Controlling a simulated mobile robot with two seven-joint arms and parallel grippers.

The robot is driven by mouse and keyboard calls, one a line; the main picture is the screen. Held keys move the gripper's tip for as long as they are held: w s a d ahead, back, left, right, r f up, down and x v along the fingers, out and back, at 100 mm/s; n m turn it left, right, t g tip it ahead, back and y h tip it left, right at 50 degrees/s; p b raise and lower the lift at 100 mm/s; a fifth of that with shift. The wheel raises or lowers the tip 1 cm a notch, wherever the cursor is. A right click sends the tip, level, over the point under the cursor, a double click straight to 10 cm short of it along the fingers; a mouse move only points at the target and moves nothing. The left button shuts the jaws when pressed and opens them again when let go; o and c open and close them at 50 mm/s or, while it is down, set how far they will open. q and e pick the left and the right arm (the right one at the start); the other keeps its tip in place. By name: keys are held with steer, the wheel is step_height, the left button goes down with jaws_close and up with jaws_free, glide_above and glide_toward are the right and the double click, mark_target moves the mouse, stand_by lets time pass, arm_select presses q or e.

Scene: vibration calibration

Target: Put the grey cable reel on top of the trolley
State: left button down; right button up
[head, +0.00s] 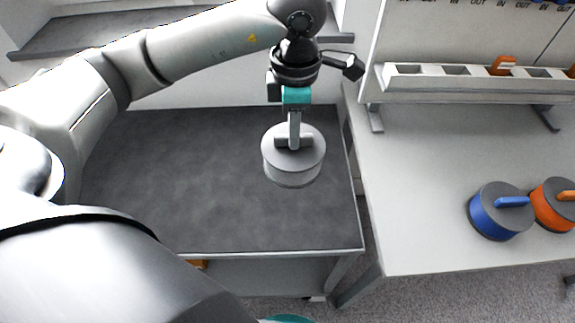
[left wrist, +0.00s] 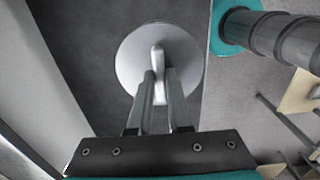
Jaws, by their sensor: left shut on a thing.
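The grey cable reel (head: 293,166) is a short light-grey drum with a bar handle on top. My left gripper (head: 294,140) is shut on that handle from above. In the left wrist view my left gripper's fingers (left wrist: 160,95) close on the handle, with the round top of the reel (left wrist: 135,58) below them. The trolley (head: 190,180) has a dark grey top with a pale rim. The reel is over the right part of this top; I cannot tell whether it touches it. My right gripper is not in view.
A pale workbench (head: 415,220) stands to the right, with a blue reel (head: 495,215) and an orange reel (head: 552,208) on it. A slotted rack (head: 470,85) is at its back. The left and middle of the trolley top are clear.

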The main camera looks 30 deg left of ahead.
arm_select(q)
step_height(320, 180, down, 10)
steer(key=shift+f+b, duration=0.15)
steer(key=shift+b, duration=0.55)
steer(key=shift+f+b, duration=0.35)
steer(key=shift+f, duration=1.65)
steer(key=shift+f, duration=0.15)
steer(key=c, duration=0.8)
jaws_free()
steer(key=shift+c, duration=0.2)
